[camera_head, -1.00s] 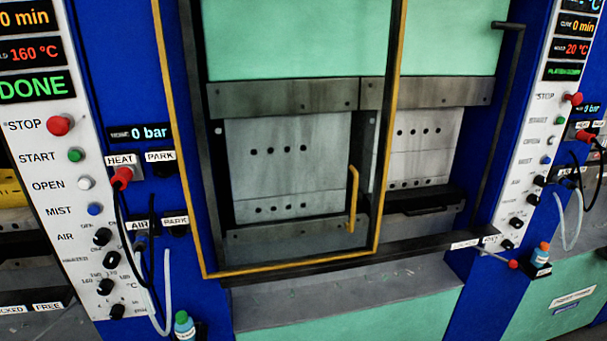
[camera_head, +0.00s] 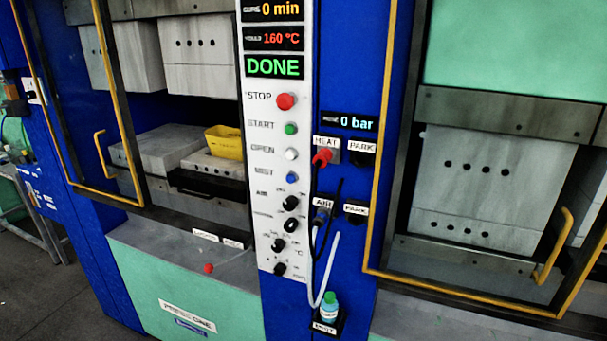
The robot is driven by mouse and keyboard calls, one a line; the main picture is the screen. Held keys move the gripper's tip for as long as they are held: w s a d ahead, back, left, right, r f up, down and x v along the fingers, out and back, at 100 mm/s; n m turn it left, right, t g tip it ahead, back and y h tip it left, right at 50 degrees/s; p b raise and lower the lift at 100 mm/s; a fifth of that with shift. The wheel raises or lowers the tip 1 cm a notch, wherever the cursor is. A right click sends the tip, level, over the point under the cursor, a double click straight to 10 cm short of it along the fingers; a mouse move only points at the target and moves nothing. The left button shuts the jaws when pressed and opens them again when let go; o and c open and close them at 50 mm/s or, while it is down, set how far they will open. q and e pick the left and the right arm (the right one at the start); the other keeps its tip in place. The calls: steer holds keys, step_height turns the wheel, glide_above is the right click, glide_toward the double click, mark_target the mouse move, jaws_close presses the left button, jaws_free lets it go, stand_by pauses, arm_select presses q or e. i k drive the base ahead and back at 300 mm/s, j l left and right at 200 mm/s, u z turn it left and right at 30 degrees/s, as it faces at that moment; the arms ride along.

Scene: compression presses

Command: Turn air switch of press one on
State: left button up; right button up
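Press one stands at the left of the head view, with a "PRESS ONE" plate (camera_head: 187,316) on its green lower front. Its white control panel (camera_head: 262,215) is in the middle. The air switch (camera_head: 291,203) is a black rotary knob beside the label AIR, below the blue MIST button (camera_head: 292,178). The knob's exact pointing is too small to read. A blue air plug (camera_head: 320,216) sits at the AIR socket, and a red plug (camera_head: 322,157) sits at the HEAT socket. The displays read DONE, 160 °C and 0 bar. Neither gripper is in view.
Press one's yellow-edged door (camera_head: 104,199) stands at the left, with a yellow tray (camera_head: 224,141) inside the press. A bottle (camera_head: 329,306) stands in a holder below the hoses. Another press with a yellow-framed door (camera_head: 468,300) is at the right. Dark floor (camera_head: 60,275) shows lower left.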

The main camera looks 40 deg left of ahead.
mark_target(290, 204)
steer(key=u, duration=1.25)
